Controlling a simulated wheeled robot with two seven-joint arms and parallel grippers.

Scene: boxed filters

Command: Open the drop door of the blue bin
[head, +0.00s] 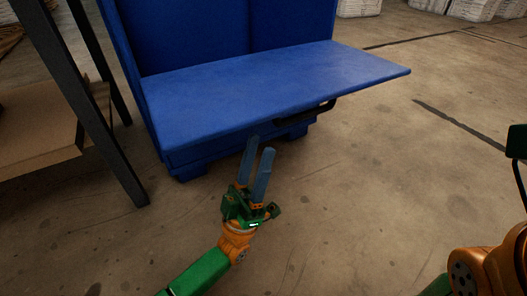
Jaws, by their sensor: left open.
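The blue bin (196,30) stands at the top middle of the head view, with its front open. Its drop door (270,88) is folded down and lies about level, sticking out towards me and to the right. A dark handle (305,112) shows under the door's front edge. My left gripper (258,148) is open and empty, just in front of and below the door's front edge. I cannot tell whether a fingertip touches the bin. Part of my right arm (490,270) shows at the right edge; its gripper is out of view.
A dark-legged rack (85,100) with brown cardboard (40,140) stands close on the left of the bin. Pale wrapped stacks (470,8) stand at the back right. The concrete floor (380,180) in front and to the right is clear.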

